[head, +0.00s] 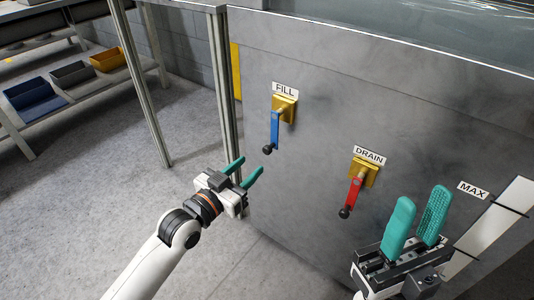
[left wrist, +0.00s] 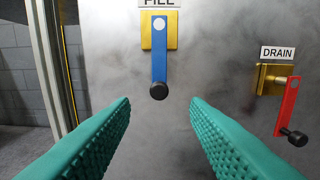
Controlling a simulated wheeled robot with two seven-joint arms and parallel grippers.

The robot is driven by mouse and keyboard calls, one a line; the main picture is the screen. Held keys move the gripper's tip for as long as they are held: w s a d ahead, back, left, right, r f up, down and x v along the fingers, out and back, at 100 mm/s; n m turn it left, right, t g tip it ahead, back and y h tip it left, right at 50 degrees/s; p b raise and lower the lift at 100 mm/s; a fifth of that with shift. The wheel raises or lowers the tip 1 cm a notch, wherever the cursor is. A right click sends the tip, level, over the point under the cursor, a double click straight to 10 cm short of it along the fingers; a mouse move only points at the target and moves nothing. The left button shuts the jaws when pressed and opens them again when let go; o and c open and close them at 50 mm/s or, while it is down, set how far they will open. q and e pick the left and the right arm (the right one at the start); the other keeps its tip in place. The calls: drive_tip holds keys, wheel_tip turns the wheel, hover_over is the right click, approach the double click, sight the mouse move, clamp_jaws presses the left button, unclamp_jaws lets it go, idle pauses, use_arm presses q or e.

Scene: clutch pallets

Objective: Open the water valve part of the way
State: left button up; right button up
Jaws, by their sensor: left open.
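The blue valve handle (head: 274,132) hangs straight down from its brass plate (head: 285,108) under the FILL label (head: 285,90) on the grey tank wall. It ends in a black knob (head: 267,149). In the left wrist view the blue handle (left wrist: 159,50) and its black knob (left wrist: 159,91) stand ahead, between the lines of the fingers. My left gripper (head: 247,171) is open and empty, below and a little left of the knob, apart from it. My right gripper (head: 418,222) is open and empty at the lower right, in front of the wall.
A red handle (head: 354,192) under the DRAIN label (head: 369,155) hangs tilted to the right of the blue one. A MAX label (head: 472,190) and pale gauge strip (head: 497,228) are at right. Metal posts (head: 222,70) stand left of the tank. Bins (head: 35,98) sit on a shelf.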

sight(265, 152)
use_arm(q)
drive_tip(key=b+x, duration=0.2)
drive_tip(key=x, duration=0.6)
drive_tip(key=shift+w+d+f, duration=0.1)
drive_tip(key=shift+w+d, duration=0.05)
drive_tip(key=shift+w, duration=0.1)
clamp_jaws()
